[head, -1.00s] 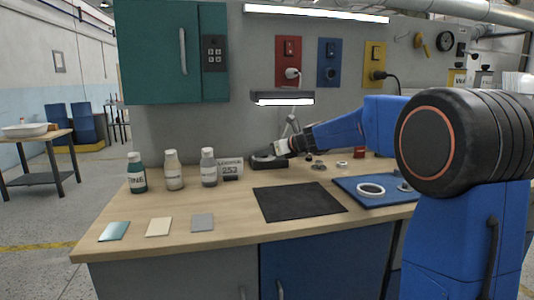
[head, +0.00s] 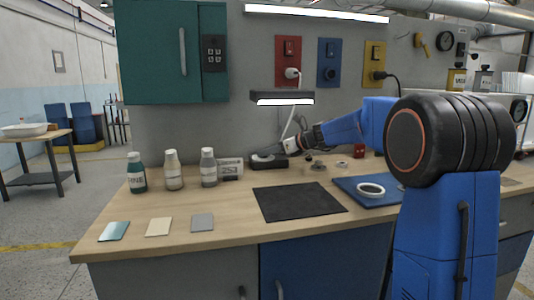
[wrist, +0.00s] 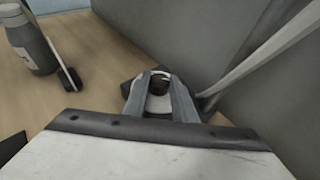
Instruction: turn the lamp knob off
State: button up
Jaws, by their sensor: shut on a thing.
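The desk lamp has a dark base (head: 266,161) at the back of the workbench, a pale arm and a dark, wide head (head: 281,97) with a bright, lit strip beneath it. My gripper (head: 285,150) is at the right part of the base. In the wrist view, my gripper (wrist: 160,104) has its two fingers either side of a round, dark lamp knob (wrist: 159,84) with a light ring, shut on it. The fingers hide the knob's sides, and its turn position cannot be read. The lamp's arm (wrist: 262,66) rises close to the right of the fingers.
Several bottles (head: 172,170) and a small sign (head: 229,167) stand left of the base. A black mat (head: 299,202) and a blue tray (head: 350,190) lie in front. The grey wall (head: 225,125) is close behind.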

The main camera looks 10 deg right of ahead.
jog(key=n+g+y, duration=0.2)
jog(key=n, duration=0.1)
jog(key=n+g, duration=0.1)
jog(key=g, duration=0.1)
jog(key=shift+w+d+y, duration=0.25)
jog(key=shift+w+y, duration=0.15)
jog(key=shift+w+n+g+y, duration=0.15)
jog(key=shift+n+g+y, duration=0.45)
jog(key=shift+n+g, duration=1.1)
jog(key=shift+g, duration=0.3)
jog(key=o, duration=1)
jog(key=shift+o, duration=0.2)
jog(key=shift+t, duration=0.4)
